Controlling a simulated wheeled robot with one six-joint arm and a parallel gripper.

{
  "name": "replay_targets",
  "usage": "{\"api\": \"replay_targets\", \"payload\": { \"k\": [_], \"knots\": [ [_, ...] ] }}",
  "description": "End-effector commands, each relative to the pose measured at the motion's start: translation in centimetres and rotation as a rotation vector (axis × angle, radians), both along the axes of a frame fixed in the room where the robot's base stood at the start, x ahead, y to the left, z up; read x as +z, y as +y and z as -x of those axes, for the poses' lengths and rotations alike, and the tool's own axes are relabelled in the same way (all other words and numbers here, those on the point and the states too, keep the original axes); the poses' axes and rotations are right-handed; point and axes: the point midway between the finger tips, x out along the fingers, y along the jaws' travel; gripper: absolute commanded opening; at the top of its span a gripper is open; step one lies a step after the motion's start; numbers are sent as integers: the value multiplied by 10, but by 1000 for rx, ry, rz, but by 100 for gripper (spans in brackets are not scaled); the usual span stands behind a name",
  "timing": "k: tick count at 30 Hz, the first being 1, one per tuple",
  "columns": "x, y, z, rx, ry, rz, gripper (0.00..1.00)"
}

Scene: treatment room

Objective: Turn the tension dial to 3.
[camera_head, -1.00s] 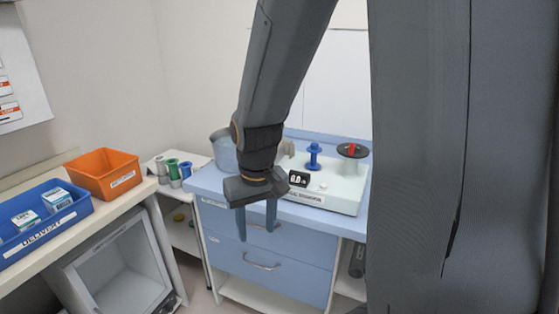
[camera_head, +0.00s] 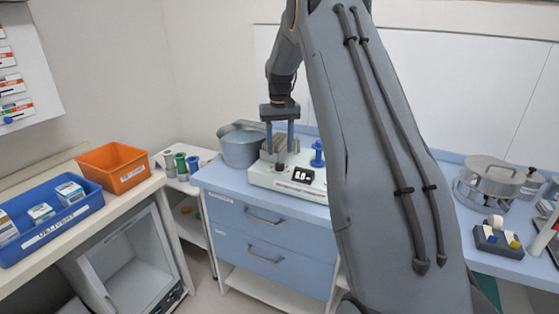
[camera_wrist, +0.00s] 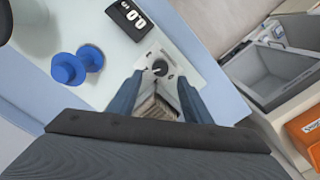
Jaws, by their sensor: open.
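The tension dial (camera_wrist: 160,68) is a small black round knob with a white mark, on a pale panel of the white machine (camera_wrist: 112,78). In the wrist view it shows between and just beyond my fingertips; I cannot read its scale or whether they touch it. My gripper (camera_head: 280,150) is open and points down over the left end of the white machine (camera_head: 262,180) in the head view. It also shows in the wrist view (camera_wrist: 162,80). A black counter (camera_head: 302,175) and blue spool (camera_head: 318,155) are right of my gripper.
The machine stands on a blue drawer cabinet (camera_head: 262,235). A grey-blue pot (camera_head: 240,148) stands left of my gripper. An orange bin (camera_head: 115,168) and a blue delivery tray (camera_head: 60,235) are on the left bench. A metal pot (camera_head: 485,185) is at right.

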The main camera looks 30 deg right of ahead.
Motion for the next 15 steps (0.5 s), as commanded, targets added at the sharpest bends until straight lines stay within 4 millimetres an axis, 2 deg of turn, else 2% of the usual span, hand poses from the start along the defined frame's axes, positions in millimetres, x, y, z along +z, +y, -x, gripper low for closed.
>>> {"api": "replay_targets", "payload": {
  "k": [9,15],
  "knots": [
    [-47,1,2,0,3,-1,45],
    [-62,1,1,0,1,0,45]
  ]
}}
